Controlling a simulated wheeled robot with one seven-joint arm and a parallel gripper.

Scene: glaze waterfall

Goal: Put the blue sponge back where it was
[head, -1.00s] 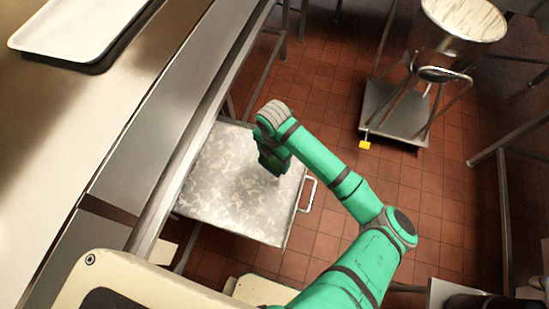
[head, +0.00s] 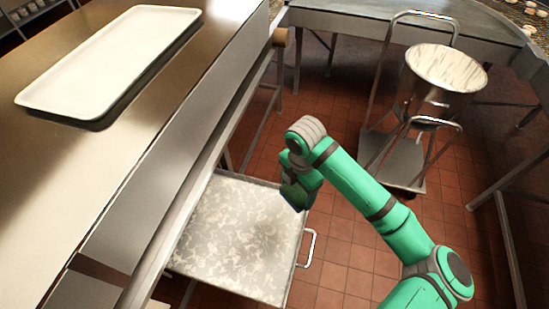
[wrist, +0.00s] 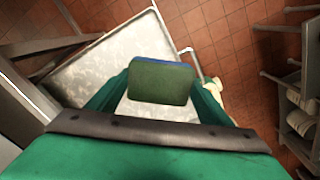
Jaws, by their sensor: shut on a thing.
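The sponge (wrist: 161,82) is between the two green fingers of my gripper (wrist: 160,88) in the wrist view. Its dark green face is toward the camera and a blue layer shows along its far edge. My gripper is shut on it. In the head view my gripper (head: 295,194) points down above the right part of a speckled grey metal surface with a handle; the sponge is hard to make out there. The sponge looks raised above this surface, but I cannot tell how high.
The speckled metal surface (head: 225,240) juts out beside the steel counter (head: 165,125) and is bare. A white tray (head: 110,60) lies on the counter. A metal pot (head: 440,80) stands on a wheeled cart (head: 395,165) at the back right. Red tile floor (head: 345,235) lies between.

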